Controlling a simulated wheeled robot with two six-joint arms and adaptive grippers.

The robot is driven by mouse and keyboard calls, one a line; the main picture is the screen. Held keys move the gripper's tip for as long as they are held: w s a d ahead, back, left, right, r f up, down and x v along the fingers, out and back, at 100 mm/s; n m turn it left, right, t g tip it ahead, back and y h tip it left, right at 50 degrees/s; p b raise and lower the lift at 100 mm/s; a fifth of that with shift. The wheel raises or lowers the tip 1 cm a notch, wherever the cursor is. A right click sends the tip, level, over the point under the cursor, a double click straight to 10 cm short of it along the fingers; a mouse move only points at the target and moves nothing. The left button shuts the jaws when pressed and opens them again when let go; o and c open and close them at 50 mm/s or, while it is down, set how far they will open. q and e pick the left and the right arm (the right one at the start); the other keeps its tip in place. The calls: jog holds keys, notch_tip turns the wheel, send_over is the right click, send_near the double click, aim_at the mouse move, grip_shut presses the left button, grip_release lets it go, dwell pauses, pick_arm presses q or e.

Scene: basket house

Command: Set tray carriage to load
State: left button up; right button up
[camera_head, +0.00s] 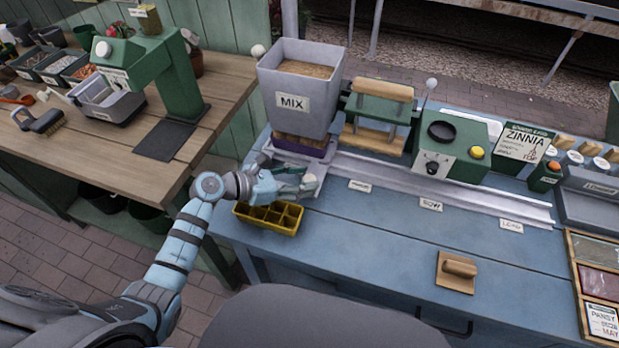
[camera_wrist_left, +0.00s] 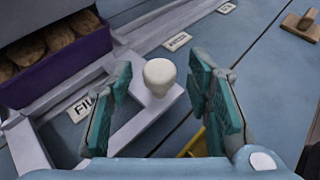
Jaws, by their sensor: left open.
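The tray carriage, a pale grey frame with a white knob (camera_wrist_left: 159,76), sits at the left end of the rail (camera_head: 440,195), by the FILL label (camera_wrist_left: 84,106). The LOAD label (camera_head: 511,225) is at the rail's right end. My right gripper is out of view.
A yellow cell tray (camera_head: 268,218) lies at the bench's front left, close below my left gripper. Green machines (camera_head: 455,150) stand behind the rail. A wooden block with a handle (camera_head: 457,272) lies at the front. The bench before the rail is otherwise mostly clear.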

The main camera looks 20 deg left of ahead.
pick_arm(q)
jog(key=shift+x, duration=1.3)
jog(key=shift+c, duration=0.5)
grip_shut()
